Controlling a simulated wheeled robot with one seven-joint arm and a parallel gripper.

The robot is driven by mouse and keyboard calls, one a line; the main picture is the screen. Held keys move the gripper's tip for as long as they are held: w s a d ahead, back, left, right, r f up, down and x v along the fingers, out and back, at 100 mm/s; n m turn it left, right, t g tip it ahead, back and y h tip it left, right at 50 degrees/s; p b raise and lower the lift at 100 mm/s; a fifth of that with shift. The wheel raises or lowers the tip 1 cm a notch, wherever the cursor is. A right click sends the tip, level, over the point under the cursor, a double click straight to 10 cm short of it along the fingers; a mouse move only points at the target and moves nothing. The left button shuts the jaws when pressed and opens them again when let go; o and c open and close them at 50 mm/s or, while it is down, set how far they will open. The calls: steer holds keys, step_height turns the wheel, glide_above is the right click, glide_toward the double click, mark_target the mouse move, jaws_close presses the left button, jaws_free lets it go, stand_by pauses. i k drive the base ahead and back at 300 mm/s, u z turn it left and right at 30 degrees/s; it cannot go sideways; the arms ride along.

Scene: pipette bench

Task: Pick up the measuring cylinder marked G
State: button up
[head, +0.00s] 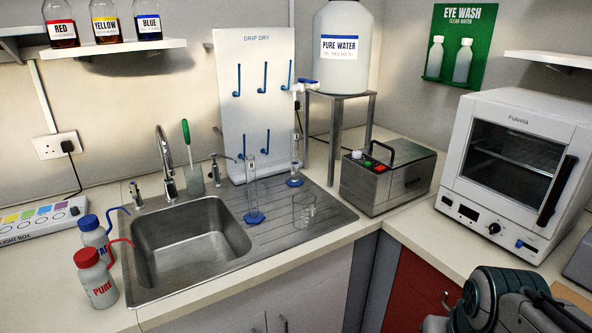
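Two clear measuring cylinders with blue bases stand upright on the ribbed steel draining board beside the sink. The nearer measuring cylinder (251,189) stands close to the sink's right rim. The farther measuring cylinder (295,158) stands behind and to the right, near the drip-dry board. I cannot read a letter on either, so I cannot tell which is marked G. My gripper does not show; only part of my arm is in the bottom right corner.
A clear beaker (304,210) stands on the draining board right of the nearer cylinder. The sink (190,240) with its tap (165,160) is to the left. A pegged drip-dry board (258,100) stands behind. A metal bath (388,178) and white oven (515,165) are right.

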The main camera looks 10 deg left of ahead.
mark_target(295, 180)
steer(key=u, duration=0.4)
steer(key=i, duration=1)
steer(key=z, duration=0.05)
